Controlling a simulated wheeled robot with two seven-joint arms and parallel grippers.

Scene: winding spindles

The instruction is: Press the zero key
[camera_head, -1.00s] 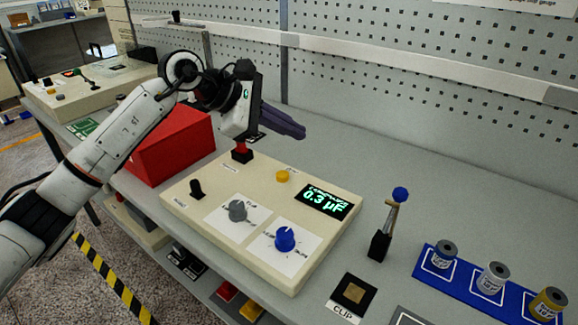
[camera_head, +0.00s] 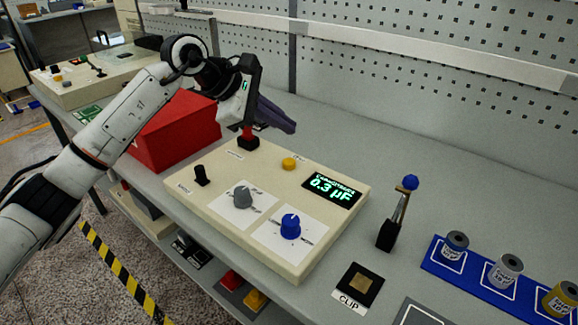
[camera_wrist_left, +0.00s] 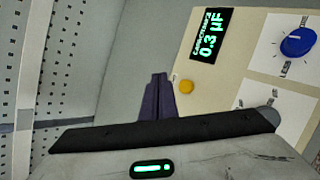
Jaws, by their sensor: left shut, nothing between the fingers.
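The cream instrument box (camera_head: 225,212) lies on the grey bench. A round yellow key (camera_head: 288,163) is on its top, near the back edge; the small label beside it is too small to read. It also shows in the left wrist view (camera_wrist_left: 187,87). A display (camera_head: 332,190) reads 0.3 µF. My left gripper (camera_head: 292,128) is shut and empty, its dark fingers above and behind the yellow key, apart from it in the picture. In the left wrist view the fingertips (camera_wrist_left: 160,77) are just left of the key. My right gripper is not in view.
The box also carries a blue knob (camera_head: 290,227), a grey knob (camera_head: 242,196), a black switch (camera_head: 201,175) and a red-topped part (camera_head: 248,140) beside my left gripper. A red bin (camera_head: 175,138) stands at left. A blue-balled lever (camera_head: 398,214) and spools (camera_head: 503,270) are right.

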